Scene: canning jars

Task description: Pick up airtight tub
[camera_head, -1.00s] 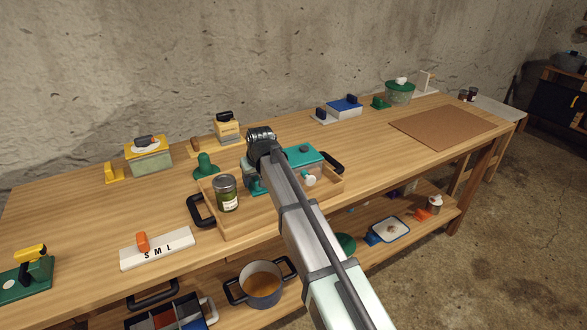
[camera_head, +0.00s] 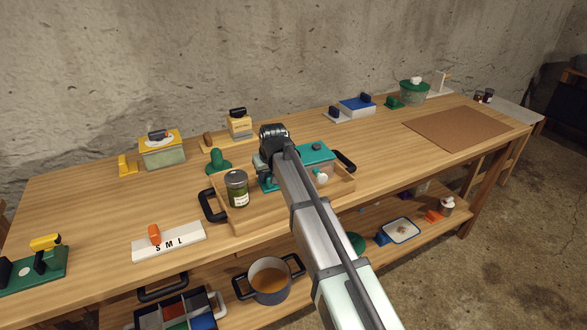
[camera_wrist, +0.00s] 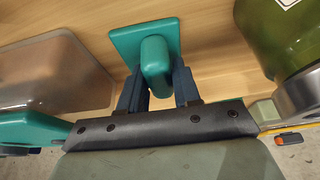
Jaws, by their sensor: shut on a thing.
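A translucent tub with a teal lid (camera_head: 318,152), which looks like the airtight tub, stands in a wooden tray (camera_head: 250,222) on the bench. My arm partly hides it in the head view. In the wrist view its clear body (camera_wrist: 50,75) is at the left, apart from my fingers. My gripper (camera_wrist: 160,85) is shut on the upright grip of a teal block with a square plate (camera_wrist: 130,42). The block is between the tub and a green jar (camera_head: 237,190), over the tray's wooden floor. I cannot tell whether the block is joined to the tub or whether it is lifted.
The jar, with a metal lid, stands close at the right in the wrist view (camera_wrist: 285,40). The tray has dark handles (camera_head: 211,206). A yellow-lidded box (camera_head: 162,152) and a green knob (camera_head: 218,160) stand behind.

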